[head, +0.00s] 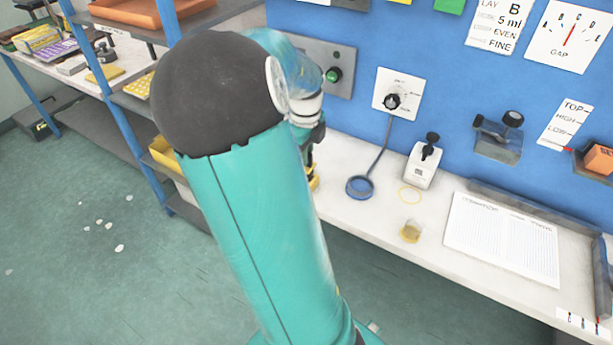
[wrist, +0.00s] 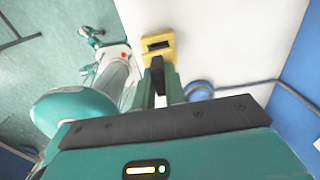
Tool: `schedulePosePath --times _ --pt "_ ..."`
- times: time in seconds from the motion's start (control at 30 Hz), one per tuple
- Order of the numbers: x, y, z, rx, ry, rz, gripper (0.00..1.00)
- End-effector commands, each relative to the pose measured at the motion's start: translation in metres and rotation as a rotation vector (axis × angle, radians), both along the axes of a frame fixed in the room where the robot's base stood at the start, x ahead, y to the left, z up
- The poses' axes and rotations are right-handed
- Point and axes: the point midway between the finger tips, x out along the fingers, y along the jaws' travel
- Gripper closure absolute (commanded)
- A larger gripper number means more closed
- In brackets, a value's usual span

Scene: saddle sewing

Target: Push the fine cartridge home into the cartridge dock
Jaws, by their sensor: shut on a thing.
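In the wrist view my gripper (wrist: 158,75) points up the picture, its fingers close together on a yellow block (wrist: 158,40) with a dark slot in its face. The block is over or on the white bench top; I cannot tell which. I take it for the fine cartridge, but no marking on it is readable. In the head view my arm hides most of the gripper, and only a sliver of yellow (head: 314,181) shows beside it. I cannot make out the cartridge dock for certain in either view.
A blue ring on a cable (head: 360,186) lies on the bench (head: 385,222), right of my arm. The blue wall panel rises behind.

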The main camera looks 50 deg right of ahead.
Motion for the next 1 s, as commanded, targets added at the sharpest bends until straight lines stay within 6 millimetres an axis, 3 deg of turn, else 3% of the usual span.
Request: schedulePosePath --times 0.6,1.0 --pt "0.000 0.000 0.038 -0.001 -0.002 0.001 1.00" --pt "0.000 0.000 0.040 -0.001 0.000 0.010 1.00"
